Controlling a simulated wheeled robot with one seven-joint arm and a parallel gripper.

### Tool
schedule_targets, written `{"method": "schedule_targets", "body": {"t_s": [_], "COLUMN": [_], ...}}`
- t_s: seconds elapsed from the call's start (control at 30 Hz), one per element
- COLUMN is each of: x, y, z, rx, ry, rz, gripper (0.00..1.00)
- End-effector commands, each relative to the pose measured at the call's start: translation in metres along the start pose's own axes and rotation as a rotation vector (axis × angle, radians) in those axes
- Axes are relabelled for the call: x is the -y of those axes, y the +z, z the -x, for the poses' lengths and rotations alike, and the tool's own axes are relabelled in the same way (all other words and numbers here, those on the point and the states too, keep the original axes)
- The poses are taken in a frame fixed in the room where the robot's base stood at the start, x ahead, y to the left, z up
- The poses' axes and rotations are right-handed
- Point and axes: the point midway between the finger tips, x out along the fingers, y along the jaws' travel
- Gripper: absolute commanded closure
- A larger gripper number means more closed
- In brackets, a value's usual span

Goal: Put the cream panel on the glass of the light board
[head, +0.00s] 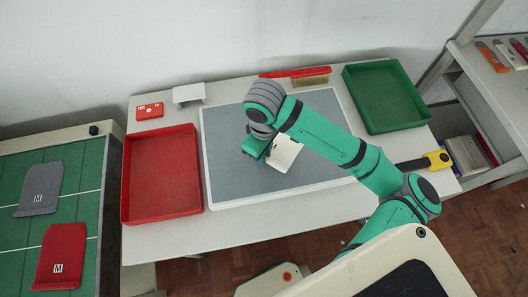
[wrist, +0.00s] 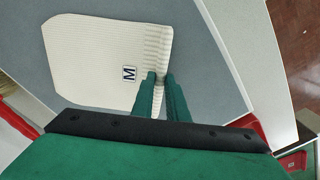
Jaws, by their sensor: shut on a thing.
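The cream panel (head: 284,154) is a flat ribbed knit piece with a dark M label. In the wrist view it (wrist: 95,55) spreads out to the left of the fingers. My gripper (head: 268,150) is shut on its ribbed edge; the fingertips show in the wrist view (wrist: 160,78). The light board (head: 230,150) is a wide grey surface with a pale frame on the table, and its grey face (wrist: 210,80) lies behind the panel. The panel is over the board's middle right. I cannot tell whether it touches the glass. My arm hides part of the board.
A red tray (head: 125,190) stands left of the board, a green tray (head: 402,93) at the back right. A red brush (head: 295,72) lies behind the board. A green belt (head: 84,180) at far left carries a grey panel (head: 40,188) and a red panel (head: 61,252).

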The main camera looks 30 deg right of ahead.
Motion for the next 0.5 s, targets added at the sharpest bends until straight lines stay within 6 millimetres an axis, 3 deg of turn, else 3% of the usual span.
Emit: {"method": "schedule_targets", "body": {"t_s": [0.1, 0.13, 0.2, 0.5], "x": [-0.0001, -0.0001, -0.0001, -0.0001], "y": [0.0001, 0.0001, 0.0001, 0.0001], "z": [-0.0027, -0.0027, -0.0025, -0.0016], "rx": [0.000, 0.000, 0.000, 0.000], "ry": [0.000, 0.000, 0.000, 0.000], "rz": [0.000, 0.000, 0.000, 0.000], "gripper": [1.00, 0.82, 0.68, 0.68]}}
